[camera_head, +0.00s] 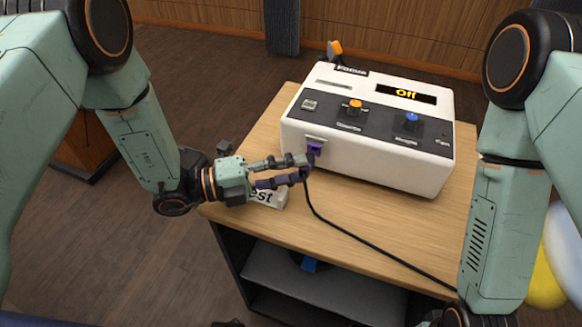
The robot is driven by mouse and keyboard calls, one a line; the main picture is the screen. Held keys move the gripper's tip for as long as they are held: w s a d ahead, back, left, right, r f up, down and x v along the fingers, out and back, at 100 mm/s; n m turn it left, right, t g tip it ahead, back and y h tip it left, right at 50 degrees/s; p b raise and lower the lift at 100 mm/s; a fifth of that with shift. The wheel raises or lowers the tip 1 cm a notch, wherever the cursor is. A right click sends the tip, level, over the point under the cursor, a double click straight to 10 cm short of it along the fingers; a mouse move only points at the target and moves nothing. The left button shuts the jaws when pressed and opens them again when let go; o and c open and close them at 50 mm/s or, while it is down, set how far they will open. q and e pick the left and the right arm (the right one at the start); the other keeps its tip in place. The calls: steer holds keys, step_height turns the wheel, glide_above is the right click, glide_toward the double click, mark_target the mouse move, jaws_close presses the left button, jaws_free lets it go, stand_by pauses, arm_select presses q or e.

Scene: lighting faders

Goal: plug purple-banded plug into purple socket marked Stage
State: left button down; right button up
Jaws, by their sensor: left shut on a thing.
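My left gripper (298,170) is shut on the plug at the front left of the white console (390,168). The plug is mostly hidden between the fingers, and I cannot make out its band. A black cable (345,229) hangs from it and runs right across the table. The purple socket (314,148) is on the console's front face, right at the fingertips. Whether the plug is inside it or just before it, I cannot tell. No Stage mark is readable. My right arm stands at the right, its gripper out of view.
The console has an orange knob (355,104), a blue knob (412,118) and a display (405,94) reading "Off". The wooden tabletop (345,208) is clear in front. A yellow ball (543,285) is at right.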

arm_select(q)
steer(key=shift+w+d, duration=0.3)
steer(key=shift+w, duration=0.65)
stand_by(1.6)
steer(key=shift+w+r, duration=0.1)
stand_by(0.6)
steer(key=c, duration=0.9)
jaws_free()
steer(key=shift+w+d, duration=0.1)
steer(key=shift+o, duration=0.2)
steer(key=shift+s, duration=0.2)
steer(key=shift+a, duration=0.45)
steer(key=v, duration=1.1)
steer(key=shift+s+a, duration=0.15)
steer(key=shift+s, duration=0.05)
